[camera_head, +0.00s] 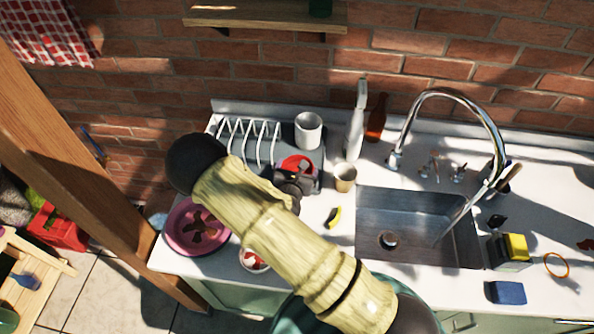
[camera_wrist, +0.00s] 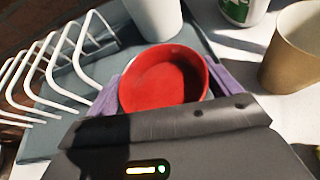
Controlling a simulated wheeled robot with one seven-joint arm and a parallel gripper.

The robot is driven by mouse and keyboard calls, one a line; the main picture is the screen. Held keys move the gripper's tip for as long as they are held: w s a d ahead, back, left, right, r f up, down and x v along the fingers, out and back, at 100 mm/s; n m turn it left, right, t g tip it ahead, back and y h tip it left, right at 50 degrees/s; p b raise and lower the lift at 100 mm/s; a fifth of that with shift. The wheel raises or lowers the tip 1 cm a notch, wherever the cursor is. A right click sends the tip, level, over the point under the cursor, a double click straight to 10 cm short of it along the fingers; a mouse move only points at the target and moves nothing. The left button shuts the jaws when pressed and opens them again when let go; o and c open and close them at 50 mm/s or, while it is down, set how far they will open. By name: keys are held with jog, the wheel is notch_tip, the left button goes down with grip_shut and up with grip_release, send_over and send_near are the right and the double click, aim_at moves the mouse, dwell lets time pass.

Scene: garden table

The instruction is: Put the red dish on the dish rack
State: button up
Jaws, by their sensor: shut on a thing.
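The red dish (camera_wrist: 165,82) is a small round bowl. It sits between the two purple fingers of my gripper (camera_wrist: 164,72), which is shut on it. In the head view the red dish (camera_head: 296,162) shows just beyond my gripper (camera_head: 296,178), partly hidden by it. The dish rack (camera_head: 250,128) has white wire loops on a grey-blue tray. In the wrist view the rack's wires (camera_wrist: 62,62) are to the left of the dish. The dish appears over the tray's right part; I cannot tell whether it touches it.
A white cup (camera_head: 308,130) stands behind the dish, also in the wrist view (camera_wrist: 154,18). A tan cup (camera_head: 345,177) and a white spray bottle (camera_head: 356,125) are to the right. A pink bowl (camera_head: 197,228) is front left. The sink (camera_head: 410,220) is further right.

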jog(key=shift+f, duration=0.7)
jog(key=shift+f, duration=0.15)
jog(key=o, duration=1.4)
jog(key=shift+c, duration=0.2)
jog(key=shift+s, duration=0.15)
jog(key=b+v, duration=0.2)
jog(key=v, duration=1)
jog(key=shift+b, duration=0.3)
